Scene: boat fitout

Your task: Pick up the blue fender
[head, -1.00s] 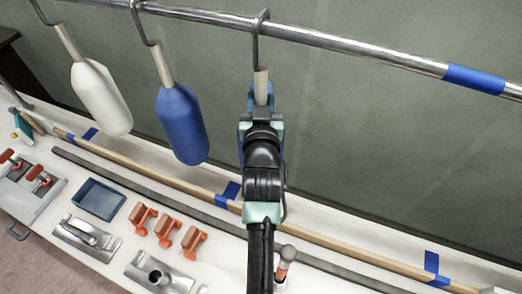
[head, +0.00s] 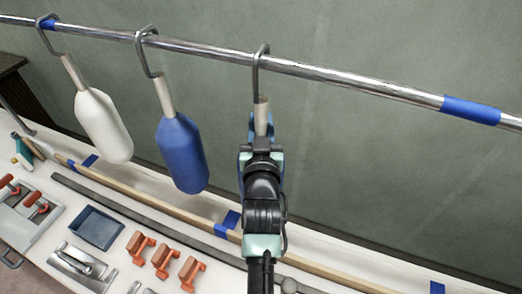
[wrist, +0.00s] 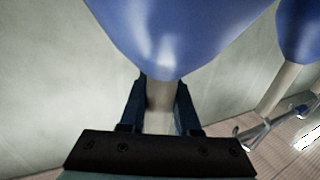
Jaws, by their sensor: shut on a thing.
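In the wrist view a blue fender (wrist: 175,35) fills the top. Its pale neck (wrist: 160,98) lies between the two fingers of my gripper (wrist: 160,92), which is shut on it. In the head view my gripper (head: 262,130) is under the right-hand hook (head: 256,72). The pale neck top (head: 262,113) shows just below that hook, and the held fender's body is mostly hidden behind my arm. I cannot tell whether the neck still hangs on the hook. A second blue fender (head: 181,153) hangs to the left; one also shows in the wrist view (wrist: 300,30).
A white fender (head: 103,125) hangs at the far left. The steel rail (head: 340,76) runs above, with blue tape (head: 471,110). Below, a bench carries a blue tray (head: 96,228), orange clamps (head: 163,256) and a long wooden strip (head: 150,192). The wall at the right is clear.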

